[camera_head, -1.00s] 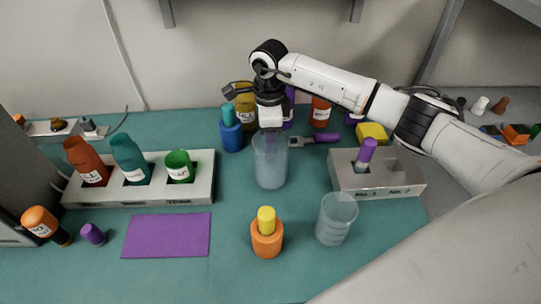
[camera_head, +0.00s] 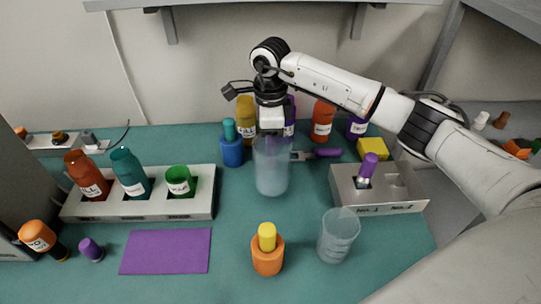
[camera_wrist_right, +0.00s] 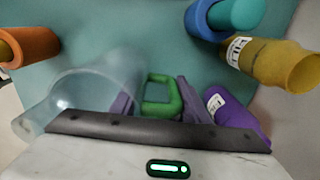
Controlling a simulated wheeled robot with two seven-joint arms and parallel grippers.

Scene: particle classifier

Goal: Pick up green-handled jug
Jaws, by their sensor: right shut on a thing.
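A clear translucent jug (camera_head: 271,172) stands upright at the middle of the table in the head view. In the right wrist view, the jug (camera_wrist_right: 90,92) lies left of the green handle (camera_wrist_right: 160,97). My right gripper (camera_wrist_right: 157,104) is shut on this green handle, with one finger on each side of it. In the head view, my right gripper (camera_head: 271,128) is at the back of the jug's rim, and the handle is hidden. The jug seems slightly above the table, but I cannot see a clear gap. My left gripper is out of view.
A second clear beaker (camera_head: 338,236) and an orange bottle with a yellow cap (camera_head: 267,252) stand in front. A bottle rack (camera_head: 140,208) is at left, a grey holder (camera_head: 378,201) at right. Several bottles stand close behind, including a blue one (camera_head: 232,151). A purple mat (camera_head: 166,251) lies front left.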

